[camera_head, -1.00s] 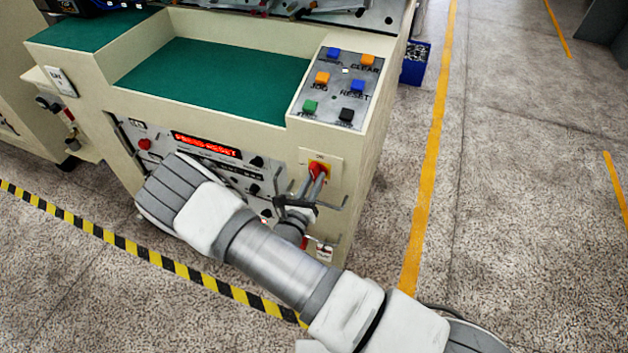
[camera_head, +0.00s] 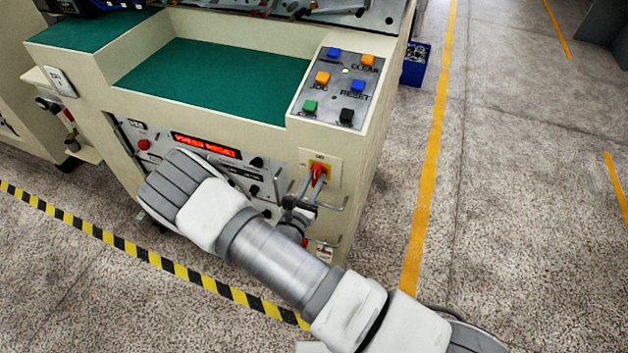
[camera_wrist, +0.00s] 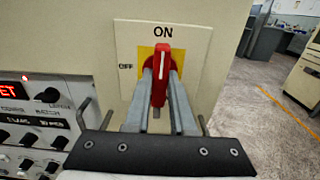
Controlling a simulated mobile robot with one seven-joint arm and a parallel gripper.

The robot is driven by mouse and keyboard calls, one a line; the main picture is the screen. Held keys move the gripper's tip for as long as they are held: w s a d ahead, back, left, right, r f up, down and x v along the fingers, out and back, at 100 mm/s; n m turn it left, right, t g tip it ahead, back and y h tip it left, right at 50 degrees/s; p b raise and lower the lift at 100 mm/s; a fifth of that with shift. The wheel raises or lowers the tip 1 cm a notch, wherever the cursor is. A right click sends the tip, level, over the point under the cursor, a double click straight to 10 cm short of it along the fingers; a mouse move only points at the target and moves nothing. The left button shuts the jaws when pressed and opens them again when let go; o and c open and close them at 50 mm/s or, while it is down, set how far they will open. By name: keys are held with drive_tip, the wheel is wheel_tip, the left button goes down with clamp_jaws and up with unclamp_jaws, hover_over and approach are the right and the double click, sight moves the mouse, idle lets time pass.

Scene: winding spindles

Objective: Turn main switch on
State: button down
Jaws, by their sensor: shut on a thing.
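The main switch (camera_head: 319,169) is a red rotary handle on a yellow square and white plate on the machine's front. In the wrist view the red handle (camera_wrist: 161,66) stands upright, its upper end just below the word ON. OFF is printed at the left of the plate. My gripper (camera_head: 314,186) is at the switch, with its two grey fingers shut on the handle from either side. In the wrist view the fingers of my gripper (camera_wrist: 160,86) flank the handle's lower part.
A panel with a lit red display (camera_head: 206,146) and knobs lies left of the switch. A button panel (camera_head: 336,92) sits on the machine's top right. A small red part and label show below the switch. Open floor lies to the right.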

drive_tip(key=c, duration=0.8)
unclamp_jaws()
drive_tip(key=shift+o, duration=0.2)
drive_tip(key=v, duration=1.7)
drive_tip(key=shift+s, duration=0.2)
drive_tip(key=shift+r, duration=0.1)
